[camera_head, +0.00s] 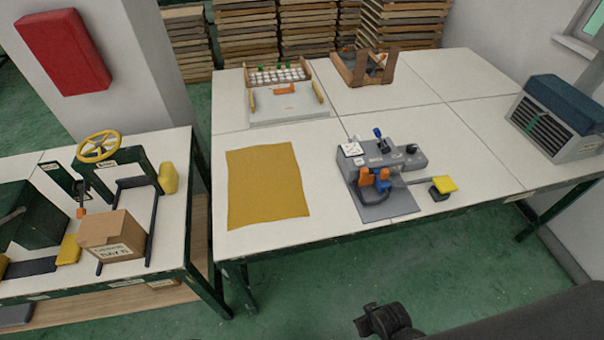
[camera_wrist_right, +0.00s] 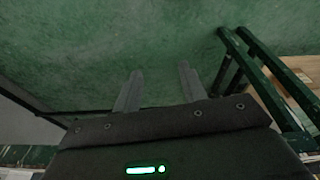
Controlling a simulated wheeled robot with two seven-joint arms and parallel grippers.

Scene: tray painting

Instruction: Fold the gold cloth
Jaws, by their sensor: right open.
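The gold cloth (camera_head: 266,187) lies flat and spread out on the white table, near its front left corner. It is roughly rectangular with slightly wavy edges, and nothing lies on it. My right gripper (camera_wrist_right: 158,90) is open and empty in the right wrist view, with its two fingers apart above the green floor. In the head view a dark part of my right arm shows at the bottom right, below the table's front edge and well away from the cloth. My left gripper is in neither view.
A grey device with orange handles (camera_head: 375,180) stands right of the cloth, with a yellow pad (camera_head: 444,184) beside it. Behind the cloth is a light board (camera_head: 287,108) with a rack. A side table (camera_head: 170,235) at left bears a cardboard box (camera_head: 112,238) and a yellow wheel (camera_head: 98,146).

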